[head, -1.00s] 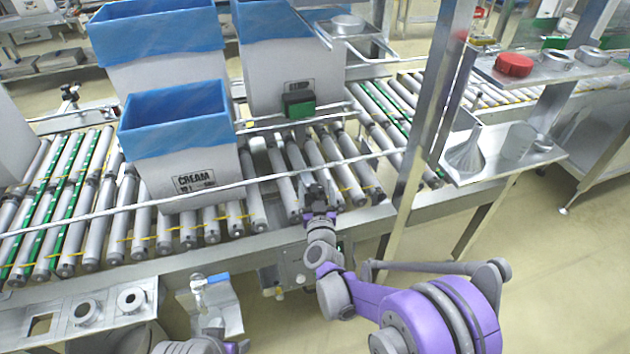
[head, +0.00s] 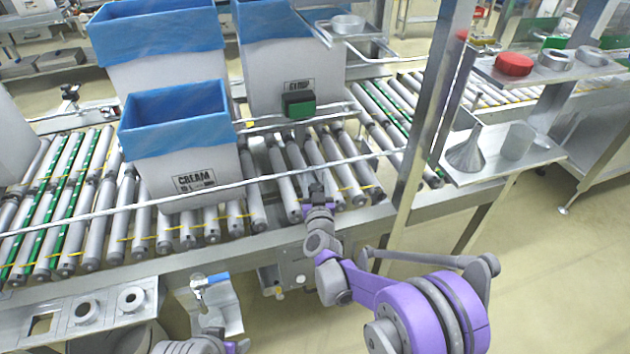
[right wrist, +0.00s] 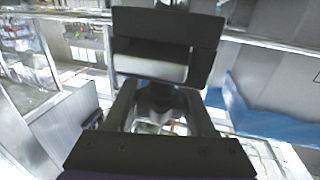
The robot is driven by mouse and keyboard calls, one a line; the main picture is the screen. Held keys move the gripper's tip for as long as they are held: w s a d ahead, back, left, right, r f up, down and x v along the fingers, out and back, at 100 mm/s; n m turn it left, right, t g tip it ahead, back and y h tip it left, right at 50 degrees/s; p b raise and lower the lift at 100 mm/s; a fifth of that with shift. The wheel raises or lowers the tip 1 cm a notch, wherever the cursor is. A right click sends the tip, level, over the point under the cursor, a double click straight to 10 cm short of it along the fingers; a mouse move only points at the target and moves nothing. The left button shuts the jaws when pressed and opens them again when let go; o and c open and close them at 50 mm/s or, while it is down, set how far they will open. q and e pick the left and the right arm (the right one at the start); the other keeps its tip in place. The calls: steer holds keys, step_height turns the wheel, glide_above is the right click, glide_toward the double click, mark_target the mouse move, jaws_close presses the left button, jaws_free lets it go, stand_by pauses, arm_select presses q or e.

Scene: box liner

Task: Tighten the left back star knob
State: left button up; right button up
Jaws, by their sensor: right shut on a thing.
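A dark knob-like fitting (head: 70,92) sits on the back guide rail at the far left in the head view. It is too small for me to make out a star shape. My right gripper (head: 317,190) is over the rollers at the front guide rail, right of the small box, far from that fitting. In the right wrist view the right gripper (right wrist: 163,108) is shut on a dark grey part (right wrist: 160,97), mostly hidden by the fingers. I cannot tell whether this part is a knob.
A small blue-lined box (head: 188,165) marked CREAM stands on the rollers, with larger lined boxes behind. A black-green block (head: 299,104) sits at the back rail. A metal post (head: 425,130) stands close right of my right gripper. Trays (head: 505,155) are farther right.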

jaws_close()
